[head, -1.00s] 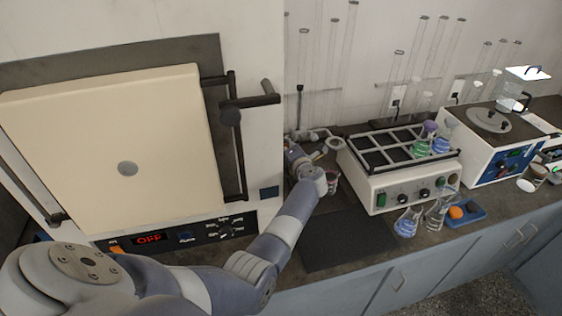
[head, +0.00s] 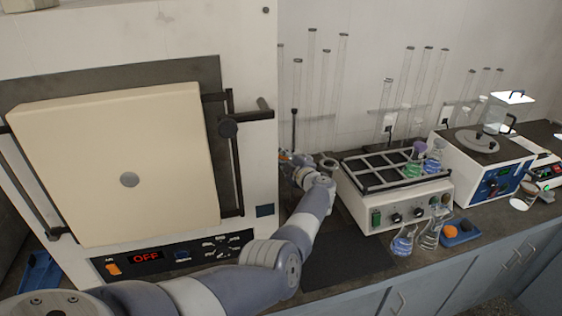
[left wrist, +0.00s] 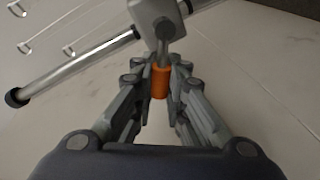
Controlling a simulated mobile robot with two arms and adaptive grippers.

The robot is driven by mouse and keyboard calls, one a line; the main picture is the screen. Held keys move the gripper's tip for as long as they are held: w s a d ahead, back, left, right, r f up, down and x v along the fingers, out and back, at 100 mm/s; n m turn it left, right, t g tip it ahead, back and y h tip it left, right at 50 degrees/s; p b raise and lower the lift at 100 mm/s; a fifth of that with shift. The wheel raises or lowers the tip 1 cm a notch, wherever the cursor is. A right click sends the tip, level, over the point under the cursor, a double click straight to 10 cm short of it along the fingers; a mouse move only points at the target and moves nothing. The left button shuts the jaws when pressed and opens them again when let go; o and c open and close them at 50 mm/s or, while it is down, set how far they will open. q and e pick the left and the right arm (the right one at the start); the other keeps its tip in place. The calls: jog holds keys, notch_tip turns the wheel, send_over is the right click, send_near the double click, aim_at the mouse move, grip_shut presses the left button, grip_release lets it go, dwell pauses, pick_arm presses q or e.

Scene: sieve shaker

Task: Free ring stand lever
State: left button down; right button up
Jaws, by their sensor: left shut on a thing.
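The ring stand lever (left wrist: 160,82) has an orange grip on a grey shaft. It joins a grey clamp block on a slanted metal rod (left wrist: 85,60) with a black end cap in the left wrist view. My left gripper (left wrist: 160,70) is shut on the orange grip, with fingers on both sides of it. In the head view my left gripper (head: 293,163) is small and partly hidden by my own wrist, beside the furnace. The lever cannot be made out there. My right gripper is in neither view.
A large furnace (head: 120,170) with a cream door stands at the left. A shaker with a rack (head: 395,205) holding flasks stands right of my arm, with glass flasks (head: 403,240) in front. A dark mat (head: 345,255) lies on the bench. Tall glass tubes (head: 310,90) stand behind.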

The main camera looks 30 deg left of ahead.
pick_arm(q)
jog(key=shift+w+d+m, duration=0.15)
jog(key=shift+d+m, duration=0.1)
jog(key=shift+m, duration=0.35)
jog(key=shift+r+m+b, duration=0.25)
jog(key=shift+m+b, duration=0.05)
jog(key=shift+w+r, duration=0.1)
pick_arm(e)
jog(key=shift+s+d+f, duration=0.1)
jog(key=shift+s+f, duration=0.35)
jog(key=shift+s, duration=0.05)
pick_arm(q)
jog(key=shift+r, duration=0.1)
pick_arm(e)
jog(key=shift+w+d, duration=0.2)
pick_arm(q)
jog(key=c, duration=1.9)
grip_release()
jog(key=shift+d+r+y, duration=0.15)
jog(key=shift+d+y, duration=0.05)
jog(key=shift+y, duration=0.1)
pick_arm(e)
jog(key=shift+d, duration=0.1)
